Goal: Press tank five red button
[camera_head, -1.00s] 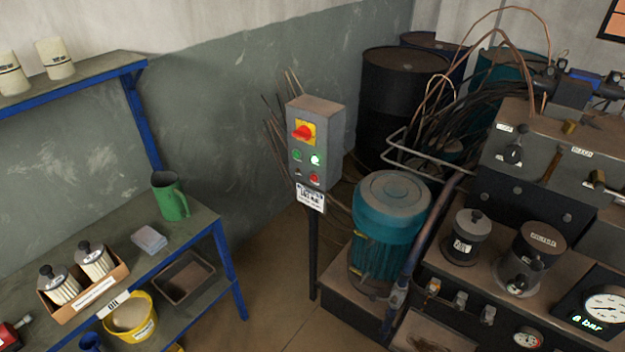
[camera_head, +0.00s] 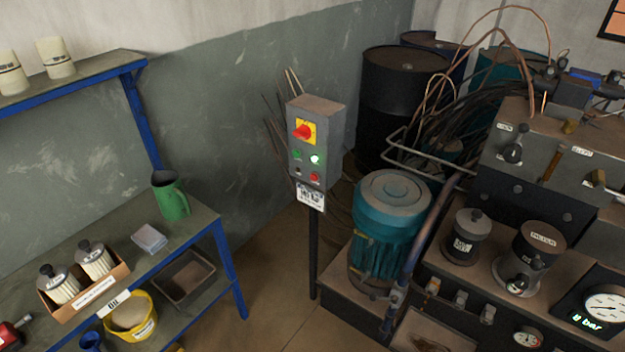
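A grey control box (camera_head: 325,138) stands on a dark post in the middle of the view. Below are a green button (camera_head: 297,154), a lit green button (camera_head: 316,159), a small dark button (camera_head: 298,172) and a red button (camera_head: 314,176). A white label (camera_head: 310,196) hangs under the box; its text is too small to read. No tank number is legible. Neither of my grippers is in view.
A blue-framed shelf (camera_head: 228,262) at the left carries a green jug (camera_head: 171,195) and a box of canisters (camera_head: 118,270). A teal motor (camera_head: 390,222) stands right of the post. A machine bench (camera_head: 470,265) with levers and gauges fills the right. Dark barrels (camera_head: 390,100) stand behind.

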